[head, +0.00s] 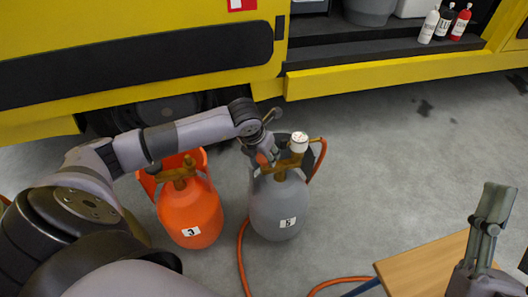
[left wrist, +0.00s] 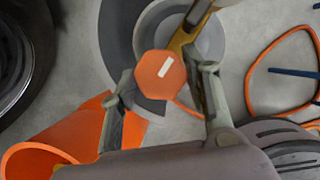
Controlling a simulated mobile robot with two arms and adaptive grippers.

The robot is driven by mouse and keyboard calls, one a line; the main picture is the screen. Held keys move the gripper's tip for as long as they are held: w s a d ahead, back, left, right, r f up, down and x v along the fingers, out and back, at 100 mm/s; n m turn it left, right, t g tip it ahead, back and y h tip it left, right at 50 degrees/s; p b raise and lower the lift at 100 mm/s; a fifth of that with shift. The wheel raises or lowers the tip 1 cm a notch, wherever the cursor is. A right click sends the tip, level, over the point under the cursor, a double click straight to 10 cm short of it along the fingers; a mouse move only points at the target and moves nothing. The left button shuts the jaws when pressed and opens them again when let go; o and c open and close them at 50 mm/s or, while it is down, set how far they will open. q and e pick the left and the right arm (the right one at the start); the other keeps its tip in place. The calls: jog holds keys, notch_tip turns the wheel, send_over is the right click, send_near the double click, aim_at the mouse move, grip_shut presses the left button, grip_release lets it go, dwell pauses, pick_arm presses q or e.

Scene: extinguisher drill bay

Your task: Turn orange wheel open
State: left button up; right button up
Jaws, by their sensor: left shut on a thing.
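The orange wheel (left wrist: 160,76) is a small faceted knob with a white mark, on the brass valve (left wrist: 190,32) of a grey cylinder (head: 281,207). In the left wrist view my left gripper (left wrist: 166,78) has one finger on each side of the wheel and is shut on it. In the head view this gripper (head: 267,152) is at the top of the grey cylinder, and only a bit of the wheel (head: 262,160) shows. My right gripper (head: 488,215) is at the lower right, away from the cylinders; whether its fingers are apart is unclear.
An orange cylinder (head: 190,213) stands left of the grey one, under my left arm. An orange hose (head: 241,262) runs along the floor. A wooden table (head: 425,266) is at the lower right. A yellow vehicle (head: 350,78) spans the back, with three bottles on its step.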

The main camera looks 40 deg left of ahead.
pick_arm(q)
jog(key=shift+n, duration=0.5)
jog(key=o, duration=1.2)
jog(key=v, duration=1.2)
jog(key=shift+w+d, duration=0.1)
jog(key=shift+d, duration=0.15)
